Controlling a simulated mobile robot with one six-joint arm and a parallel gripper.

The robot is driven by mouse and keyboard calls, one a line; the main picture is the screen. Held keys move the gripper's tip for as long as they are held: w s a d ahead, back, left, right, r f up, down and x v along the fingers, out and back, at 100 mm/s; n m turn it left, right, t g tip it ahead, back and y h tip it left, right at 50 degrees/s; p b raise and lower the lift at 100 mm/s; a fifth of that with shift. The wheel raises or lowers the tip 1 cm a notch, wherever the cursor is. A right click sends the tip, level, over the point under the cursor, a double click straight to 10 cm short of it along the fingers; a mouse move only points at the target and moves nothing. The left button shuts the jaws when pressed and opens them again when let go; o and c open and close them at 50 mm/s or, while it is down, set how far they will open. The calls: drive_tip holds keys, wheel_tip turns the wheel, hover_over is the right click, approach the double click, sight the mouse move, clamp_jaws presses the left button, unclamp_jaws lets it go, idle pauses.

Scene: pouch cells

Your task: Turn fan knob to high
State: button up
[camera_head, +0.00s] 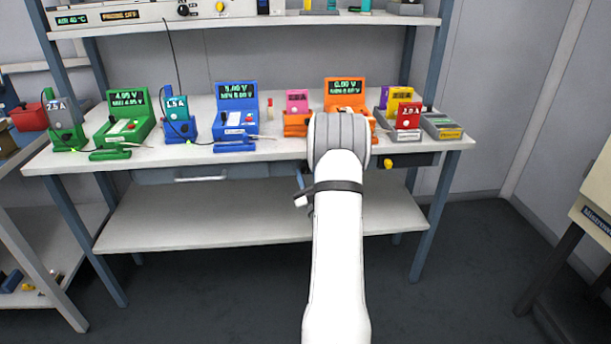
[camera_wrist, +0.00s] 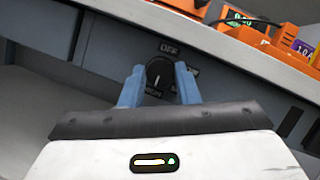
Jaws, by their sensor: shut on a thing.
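The fan knob (camera_wrist: 158,72) is a round dark knob on the front face under the bench top, seen in the wrist view. A white pointer line on it points down, toward a small label that is partly hidden and too small to read surely. An "OFF" label stands above the knob, and another label sits at its right, partly behind a finger. My gripper (camera_wrist: 159,75) has its two blue fingers on either side of the knob and is shut on it. In the head view my arm hides the knob and most of the gripper.
The white bench top (camera_head: 265,150) carries coloured testers, including a blue one (camera_head: 236,112) and a green one (camera_head: 127,117). An orange tester (camera_head: 345,93) stands behind my arm. A yellow knob (camera_head: 388,162) is on the bench front. A lower shelf (camera_head: 215,222) is bare; floor right is clear.

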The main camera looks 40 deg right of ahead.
drive_tip(key=o, duration=1)
drive_tip(key=v, duration=0.7)
drive_tip(key=shift+s+a+f, duration=0.15)
drive_tip(key=shift+s+a, duration=0.1)
drive_tip(key=shift+s, duration=0.05)
drive_tip(key=shift+p, duration=0.3)
